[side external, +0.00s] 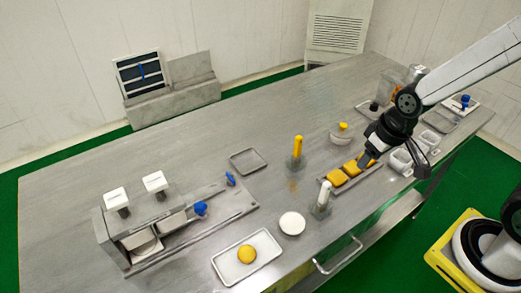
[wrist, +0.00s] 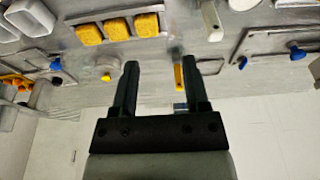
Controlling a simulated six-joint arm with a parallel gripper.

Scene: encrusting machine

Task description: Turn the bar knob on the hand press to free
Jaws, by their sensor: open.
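A metal machine (side external: 135,225) with two white-topped posts stands at the left of the table and looks like the hand press. One blue knob (side external: 200,208) sits at its front and another blue knob (side external: 230,179) behind it to the right. Blue knobs (wrist: 297,53) also show at the right of the wrist view. I cannot tell which is the bar knob or how it is set. My gripper (side external: 368,160) is far to the right, over the tray of yellow blocks. In the wrist view its fingers (wrist: 159,68) are apart with nothing held between them.
Two upright posts, one yellow-topped (side external: 298,146) and one white-topped (side external: 325,194), stand between my gripper and the machine. A white tray (side external: 222,268) with a yellow ball and a white round dish (side external: 292,223) lie in front. The table's back left is clear.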

